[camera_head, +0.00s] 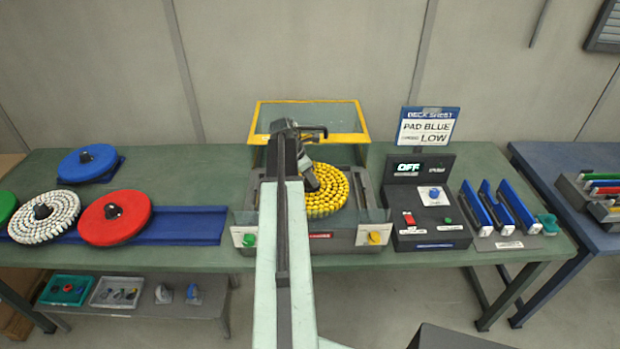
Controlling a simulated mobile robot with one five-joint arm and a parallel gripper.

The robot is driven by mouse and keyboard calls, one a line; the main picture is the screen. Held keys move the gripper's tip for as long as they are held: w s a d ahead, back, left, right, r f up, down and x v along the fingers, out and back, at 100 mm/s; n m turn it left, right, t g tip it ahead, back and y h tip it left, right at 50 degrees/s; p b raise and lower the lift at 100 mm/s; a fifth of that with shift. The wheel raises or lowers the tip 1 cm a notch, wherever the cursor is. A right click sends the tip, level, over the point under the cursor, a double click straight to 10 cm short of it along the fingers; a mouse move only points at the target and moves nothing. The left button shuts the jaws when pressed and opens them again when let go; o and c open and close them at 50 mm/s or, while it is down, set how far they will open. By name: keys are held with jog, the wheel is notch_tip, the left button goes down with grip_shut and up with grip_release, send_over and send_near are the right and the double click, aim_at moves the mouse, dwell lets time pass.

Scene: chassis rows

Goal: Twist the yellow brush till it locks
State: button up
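The yellow brush (328,198) is a round disc of yellow bristle tufts. It lies in the grey machine housing (345,234) in the middle of the green bench, below a raised yellow-framed clear guard (308,118). My arm crosses in front and hides the brush's left part. My gripper (309,176) is over the brush near its centre. Its fingers are mostly hidden and dark, so I cannot tell whether they are open, shut or touching the brush hub. Whether the brush is seated or locked does not show.
A control box (428,230) with an OFF display stands right of the machine, under a sign (426,128) reading PAD BLUE, LOW. Blue slotted holders (497,207) stand farther right. Red (132,222), white (46,226) and blue (75,163) discs lie at left.

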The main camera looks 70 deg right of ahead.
grip_shut()
jog(key=m, duration=0.1)
jog(key=m+y, duration=0.1)
jog(key=m, duration=0.1)
jog(key=m+g, duration=0.1)
jog(key=shift+w+d+y, duration=0.1)
jog(key=shift+d+y, duration=0.15)
jog(key=shift+y, duration=0.05)
jog(key=m+y, duration=0.1)
jog(key=m, duration=0.3)
jog(key=m+y, duration=0.1)
jog(key=m, duration=0.2)
jog(key=shift+a+m+y, duration=0.1)
jog(key=shift+m+y, duration=0.2)
jog(key=o, duration=0.6)
grip_release()
jog(key=shift+a+m, duration=0.2)
jog(key=shift+m, duration=0.1)
jog(key=shift+o, duration=0.2)
jog(key=shift+r, duration=0.1)
jog(key=p+v, duration=0.7)
jog(key=shift+r, duration=0.25)
